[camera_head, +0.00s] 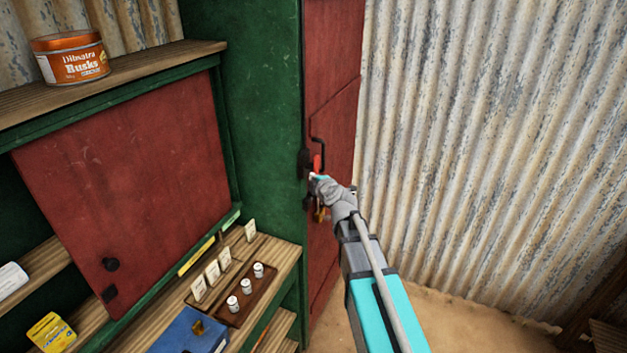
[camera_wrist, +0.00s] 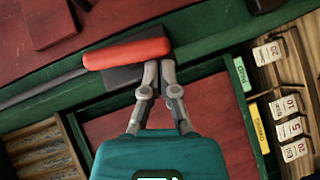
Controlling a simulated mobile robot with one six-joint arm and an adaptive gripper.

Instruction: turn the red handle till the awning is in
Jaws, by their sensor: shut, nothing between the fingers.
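The red handle (camera_head: 317,162) shows as a small red piece by a dark bracket at the edge of the red door, just above my gripper (camera_head: 319,180). In the wrist view the red handle (camera_wrist: 127,53) lies nearly level, with a dark block behind it and a dark rod to its left. My gripper (camera_wrist: 158,68) is shut and empty. Its fingertips are at the right end of the handle; I cannot tell if they touch it. I cannot make out the awning in either view.
A green cabinet (camera_head: 250,100) with a red panel (camera_head: 125,170) stands at left. Its counter holds a tray of small white weights (camera_head: 246,285), price cards and a blue box (camera_head: 190,332). A tin (camera_head: 71,58) stands on the shelf. Corrugated metal (camera_head: 480,140) closes the right side.

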